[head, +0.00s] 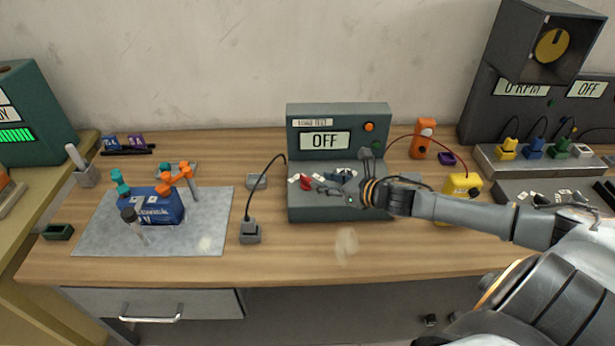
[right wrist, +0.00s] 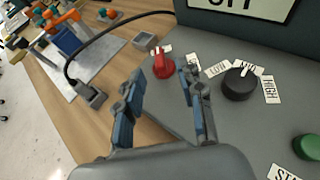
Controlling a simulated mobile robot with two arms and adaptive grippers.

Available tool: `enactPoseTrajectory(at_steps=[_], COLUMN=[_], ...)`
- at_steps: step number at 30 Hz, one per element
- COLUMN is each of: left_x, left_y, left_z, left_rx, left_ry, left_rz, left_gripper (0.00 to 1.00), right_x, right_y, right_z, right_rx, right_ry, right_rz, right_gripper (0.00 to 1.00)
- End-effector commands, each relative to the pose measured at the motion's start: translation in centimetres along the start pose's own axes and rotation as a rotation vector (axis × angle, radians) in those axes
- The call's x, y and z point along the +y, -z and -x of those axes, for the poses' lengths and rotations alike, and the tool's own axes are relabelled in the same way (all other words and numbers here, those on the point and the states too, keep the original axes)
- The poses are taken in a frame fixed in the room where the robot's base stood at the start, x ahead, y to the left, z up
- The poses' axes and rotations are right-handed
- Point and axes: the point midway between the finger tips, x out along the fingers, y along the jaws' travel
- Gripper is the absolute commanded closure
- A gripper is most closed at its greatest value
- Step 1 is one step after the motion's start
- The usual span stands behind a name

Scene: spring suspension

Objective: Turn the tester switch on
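The tester (head: 335,118) is a dark green console in the middle of the table in the head view, and its display (head: 325,140) reads OFF. A red switch (head: 305,182) sits at the left of its sloped panel, with small white labels beside it. The red switch also shows in the right wrist view (right wrist: 163,66), beyond and between my fingertips. My right gripper (head: 335,186) is over the panel, just right of the red switch. In the right wrist view my right gripper (right wrist: 163,76) is open and empty. I cannot tell whether it touches the switch. My left gripper is out of view.
A black knob (right wrist: 239,84) with labels and a green button (right wrist: 307,147) are on the panel to the right. A black cable runs to a grey plug (head: 250,232) left of the tester.

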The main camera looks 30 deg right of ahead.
Motion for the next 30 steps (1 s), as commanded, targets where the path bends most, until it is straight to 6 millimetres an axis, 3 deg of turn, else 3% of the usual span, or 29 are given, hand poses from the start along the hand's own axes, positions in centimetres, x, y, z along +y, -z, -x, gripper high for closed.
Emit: enactPoseTrajectory(at_steps=[10,18,30], left_x=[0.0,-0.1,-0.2], left_y=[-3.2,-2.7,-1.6], left_z=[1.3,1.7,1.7], left_rx=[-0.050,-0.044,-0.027], left_ry=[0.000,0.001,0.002], left_rz=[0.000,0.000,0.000], left_gripper=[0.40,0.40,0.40], right_x=[0.1,0.1,0.1], right_y=[-0.4,-0.2,-0.1], right_z=[-4.1,-6.6,-7.0], right_rx=[-0.004,-0.002,-0.001], right_ry=[-0.001,-0.001,-0.002], right_rz=[0.000,0.001,0.002], right_gripper=[0.62,0.62,0.64])
